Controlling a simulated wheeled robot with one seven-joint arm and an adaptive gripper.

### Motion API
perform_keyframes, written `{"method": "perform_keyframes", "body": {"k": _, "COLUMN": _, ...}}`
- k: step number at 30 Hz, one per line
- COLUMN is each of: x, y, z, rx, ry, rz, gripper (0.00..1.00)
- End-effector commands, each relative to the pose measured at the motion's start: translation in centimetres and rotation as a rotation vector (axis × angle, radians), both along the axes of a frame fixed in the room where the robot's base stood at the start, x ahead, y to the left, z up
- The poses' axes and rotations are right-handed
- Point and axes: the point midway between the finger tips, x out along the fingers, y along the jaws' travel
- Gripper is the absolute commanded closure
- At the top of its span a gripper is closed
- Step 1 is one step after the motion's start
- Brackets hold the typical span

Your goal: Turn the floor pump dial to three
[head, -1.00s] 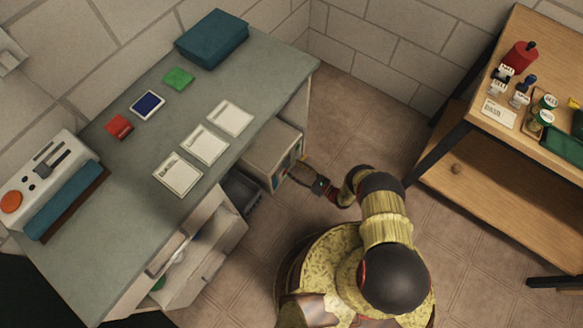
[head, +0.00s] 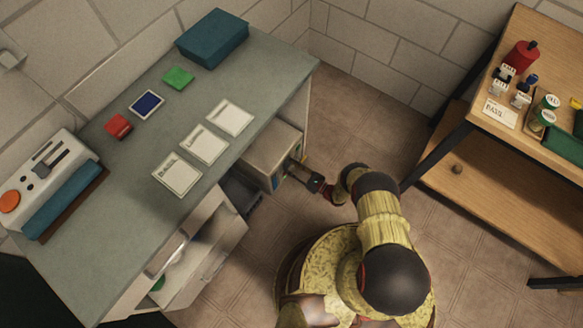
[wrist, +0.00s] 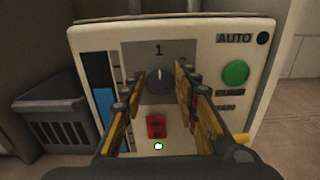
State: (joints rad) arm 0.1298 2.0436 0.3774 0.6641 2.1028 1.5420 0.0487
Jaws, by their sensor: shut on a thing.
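The floor pump is a pale box (head: 268,150) standing low beside the desk in the head view. Its front panel (wrist: 205,45) fills the wrist view. A dark round dial (wrist: 160,84) sits on a grey plate, with the figure 1 printed above it. A pale mark on the dial points up toward the 1. No other dial figures are visible. My gripper (wrist: 161,76) is shut on the dial, one finger on each side. In the head view my gripper (head: 298,172) reaches the panel, and its contact there is too small to see.
The panel carries a green button (wrist: 235,72), an AUTO label, a red switch (wrist: 156,126) below the dial and a blue gauge strip (wrist: 103,92). A dark grey crate (wrist: 58,122) stands left of the pump. A wooden shelf unit (head: 440,150) stands right; floor lies between.

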Motion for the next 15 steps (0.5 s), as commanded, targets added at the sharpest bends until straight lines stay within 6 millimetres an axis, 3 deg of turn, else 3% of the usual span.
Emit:
{"method": "perform_keyframes", "body": {"k": 10, "x": 0.00, "y": 0.00, "z": 0.00, "rx": 0.000, "ry": 0.000, "rz": 0.000, "gripper": 0.95}}
{"method": "perform_keyframes", "body": {"k": 15, "x": 0.00, "y": 0.00, "z": 0.00, "rx": 0.005, "ry": 0.006, "rz": 0.000, "gripper": 0.95}}
